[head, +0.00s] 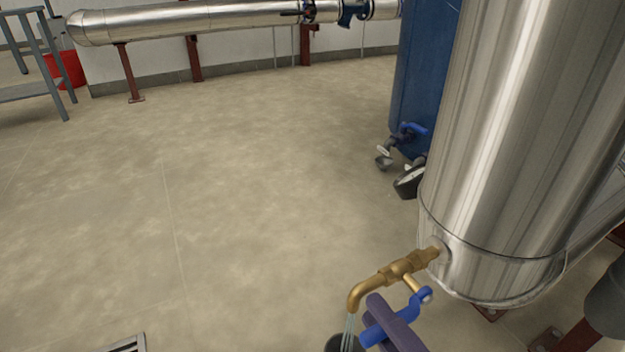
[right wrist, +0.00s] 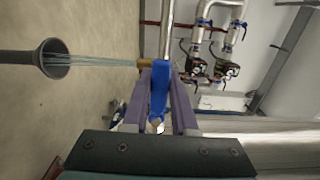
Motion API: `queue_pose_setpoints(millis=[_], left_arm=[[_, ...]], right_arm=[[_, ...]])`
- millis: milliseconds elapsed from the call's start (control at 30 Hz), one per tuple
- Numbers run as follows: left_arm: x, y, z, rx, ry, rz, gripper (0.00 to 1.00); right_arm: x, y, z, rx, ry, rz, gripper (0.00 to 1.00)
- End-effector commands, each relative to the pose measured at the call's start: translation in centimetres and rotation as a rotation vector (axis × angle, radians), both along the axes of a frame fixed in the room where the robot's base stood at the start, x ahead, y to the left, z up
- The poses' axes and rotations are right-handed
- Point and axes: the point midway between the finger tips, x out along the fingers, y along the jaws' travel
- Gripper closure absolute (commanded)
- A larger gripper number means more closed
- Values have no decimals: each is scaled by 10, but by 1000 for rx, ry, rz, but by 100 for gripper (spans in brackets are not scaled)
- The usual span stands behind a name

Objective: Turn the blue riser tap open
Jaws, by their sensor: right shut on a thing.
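The brass tap (head: 400,268) sticks out to the left from the lower part of a large shiny steel riser (head: 520,150). Its blue lever (head: 421,299) also shows in the right wrist view (right wrist: 158,92). My right gripper (head: 376,312), with purple fingers, is shut on the blue lever, one finger on each side of it in the right wrist view (right wrist: 160,78). Thin streams of water (head: 348,328) run from the spout into a dark funnel (right wrist: 52,60). My left gripper is not in view.
A steel pipe (head: 190,20) on red posts runs along the back wall. A grey rack and a red bucket (head: 64,68) are at far left. The middle floor is clear.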

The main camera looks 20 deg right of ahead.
Motion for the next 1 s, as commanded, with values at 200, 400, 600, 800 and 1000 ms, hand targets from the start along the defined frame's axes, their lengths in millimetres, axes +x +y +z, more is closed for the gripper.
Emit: queue_pose_setpoints(millis=[200,400,600,800,1000], left_arm=[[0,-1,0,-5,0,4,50],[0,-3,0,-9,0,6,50],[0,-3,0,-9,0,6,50],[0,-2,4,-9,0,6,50],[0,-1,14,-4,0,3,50]], right_arm=[[1,0,2,4,-6,-1,70],[0,0,1,2,-4,0,47],[0,0,1,1,-3,0,44],[-10,-1,1,0,1,0,44],[-49,-3,2,0,3,1,44]])
